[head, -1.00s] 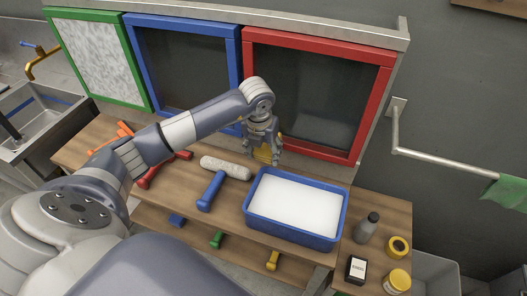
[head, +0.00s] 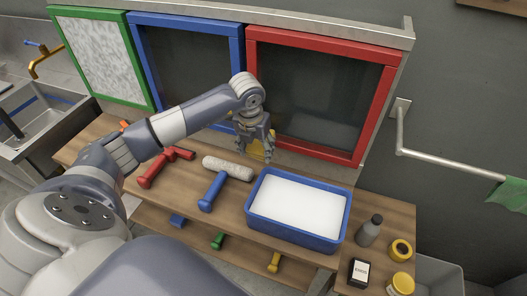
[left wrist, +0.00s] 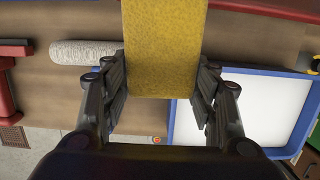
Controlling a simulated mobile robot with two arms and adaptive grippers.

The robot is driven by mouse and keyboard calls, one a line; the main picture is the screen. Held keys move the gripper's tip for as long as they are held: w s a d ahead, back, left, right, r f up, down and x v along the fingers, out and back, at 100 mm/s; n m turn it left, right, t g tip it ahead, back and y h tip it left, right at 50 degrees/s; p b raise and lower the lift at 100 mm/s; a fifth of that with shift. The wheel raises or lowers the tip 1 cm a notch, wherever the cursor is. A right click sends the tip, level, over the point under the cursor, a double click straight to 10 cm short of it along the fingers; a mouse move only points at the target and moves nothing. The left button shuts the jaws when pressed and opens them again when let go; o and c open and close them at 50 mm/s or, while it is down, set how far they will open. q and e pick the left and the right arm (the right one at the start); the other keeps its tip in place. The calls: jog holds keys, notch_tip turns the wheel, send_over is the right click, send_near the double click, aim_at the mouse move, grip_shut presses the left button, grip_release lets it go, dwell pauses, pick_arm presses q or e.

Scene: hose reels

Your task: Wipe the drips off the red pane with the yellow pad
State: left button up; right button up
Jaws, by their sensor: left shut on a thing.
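The yellow pad (left wrist: 160,50) is held between the fingers of my left gripper (left wrist: 160,85), as the left wrist view shows. In the head view my left gripper (head: 257,148) is shut on the pad, which shows partly behind the fingers. It is in front of the lower left part of the red-framed pane (head: 325,95), above the bench. I cannot tell whether the pad touches the glass or frame. The dark glass shows no drips that I can make out. My right gripper is not in view.
A blue tray (head: 252,207) with white contents stands on the wooden bench below the red pane. A blue-handled roller (head: 213,190) and a red tool (head: 152,172) lie to its left. A grey bottle (head: 369,230) and yellow-lidded jar (head: 400,284) stand at right. A blue-framed pane (head: 236,50) adjoins.

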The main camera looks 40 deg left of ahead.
pick_arm(q)
jog(key=shift+s+a, duration=0.1)
jog(key=shift+a, duration=0.75)
jog(key=shift+s, duration=0.1)
jog(key=s+d, duration=0.1)
jog(key=s, duration=0.5)
jog(key=shift+s+d, duration=0.35)
jog(key=shift+f, duration=0.1)
dwell(0.4)
